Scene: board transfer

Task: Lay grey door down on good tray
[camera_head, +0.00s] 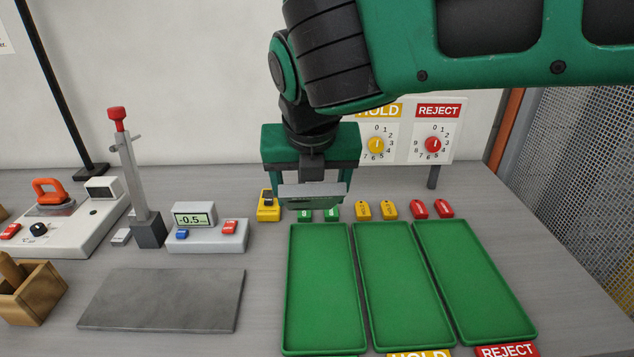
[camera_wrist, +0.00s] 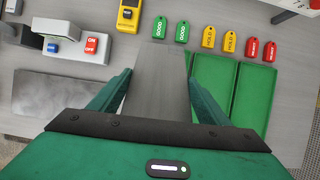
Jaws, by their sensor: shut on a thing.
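The grey door (camera_head: 312,191) is a flat grey plate held in my gripper (camera_head: 310,185). It sits above the far end of the good tray, clear of it. In the wrist view the door (camera_wrist: 160,82) lies between the two green fingers. The good tray (camera_head: 325,285) is the leftmost of three green trays, below two green GOOD tags (camera_head: 318,215). It looks empty in the head view. In the wrist view the door and a finger hide most of it.
The empty hold tray (camera_head: 403,285) and reject tray (camera_head: 472,280) lie close on the right. A grey slab (camera_head: 162,299) lies left of the trays. A gauge with a display (camera_head: 207,232), a yellow device (camera_head: 268,206) and an upright post stand (camera_head: 138,180) are behind it.

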